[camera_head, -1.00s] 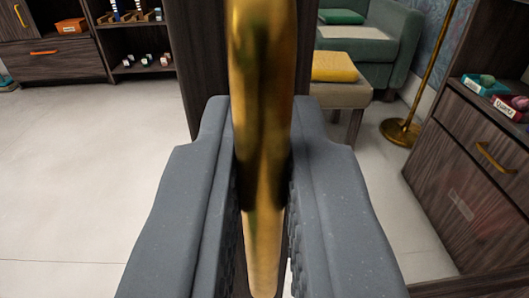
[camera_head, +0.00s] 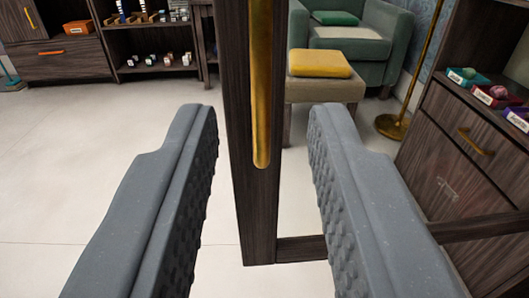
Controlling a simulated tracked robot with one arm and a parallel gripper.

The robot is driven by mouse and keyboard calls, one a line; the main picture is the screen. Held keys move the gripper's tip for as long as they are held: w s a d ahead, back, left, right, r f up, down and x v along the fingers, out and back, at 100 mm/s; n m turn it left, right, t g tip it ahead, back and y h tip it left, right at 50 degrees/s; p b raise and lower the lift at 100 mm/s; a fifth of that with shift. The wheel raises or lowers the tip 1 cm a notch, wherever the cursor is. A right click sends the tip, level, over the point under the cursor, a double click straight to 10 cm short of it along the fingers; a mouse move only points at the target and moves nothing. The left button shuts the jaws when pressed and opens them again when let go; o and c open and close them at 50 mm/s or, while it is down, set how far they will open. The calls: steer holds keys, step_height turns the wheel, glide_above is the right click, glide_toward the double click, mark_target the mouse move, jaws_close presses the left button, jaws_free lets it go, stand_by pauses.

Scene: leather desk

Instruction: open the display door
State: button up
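The display door (camera_head: 257,228) is a dark wood frame with an upright stile in the middle of the view and a bottom rail (camera_head: 470,227) running to the right. A long vertical brass handle (camera_head: 260,90) is on the stile, its lower end showing and its top cut off by the picture edge. My gripper (camera_head: 258,125) is open, one grey ridged finger on each side of the stile in the picture. The handle stands beyond the fingers, and nothing is held. The door stands out over the floor, apart from the cabinet at right.
A cabinet (camera_head: 440,150) with small labelled boxes and a brass drawer handle stands at right. A yellow-cushioned stool (camera_head: 318,85), a green armchair (camera_head: 375,45) and a brass lamp base (camera_head: 392,127) are behind. Shelves (camera_head: 150,50) stand at far left. The floor (camera_head: 90,150) at left is clear.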

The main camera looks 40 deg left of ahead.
steer(key=v, duration=0.4)
steer(key=shift+s+d, duration=0.2)
steer(key=shift+s, duration=0.05)
